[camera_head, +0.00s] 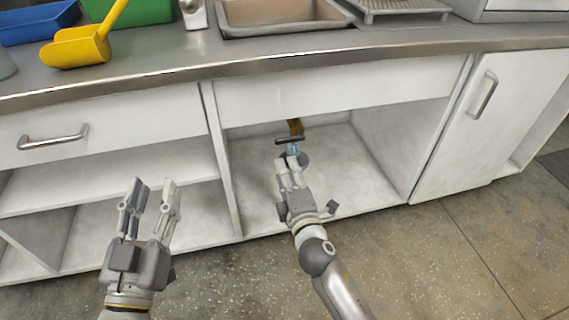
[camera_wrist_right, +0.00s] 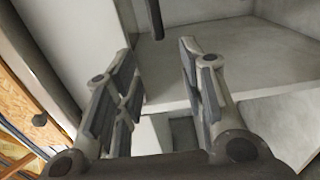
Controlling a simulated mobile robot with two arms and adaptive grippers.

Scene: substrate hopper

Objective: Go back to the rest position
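My left gripper (camera_head: 153,184) is open and empty in front of the shelves at the lower left. My right gripper (camera_head: 288,164) reaches into the open cabinet under the sink. In the right wrist view my right gripper (camera_wrist_right: 158,60) has its fingers apart with nothing between them. Just beyond its fingertips in the head view is a small blue part (camera_head: 293,150) with a dark bar (camera_head: 290,140) above it. A dark bar end (camera_wrist_right: 154,18) shows beyond the fingers in the wrist view. I cannot tell whether the fingertips touch anything.
The cabinet's divider (camera_head: 221,160) stands left of my right gripper, and a closed door (camera_head: 487,125) is to the right. The counter edge (camera_head: 340,58) overhangs. A yellow scoop (camera_head: 75,50) and a sink (camera_head: 280,15) are on top. The floor (camera_head: 420,255) in front is clear.

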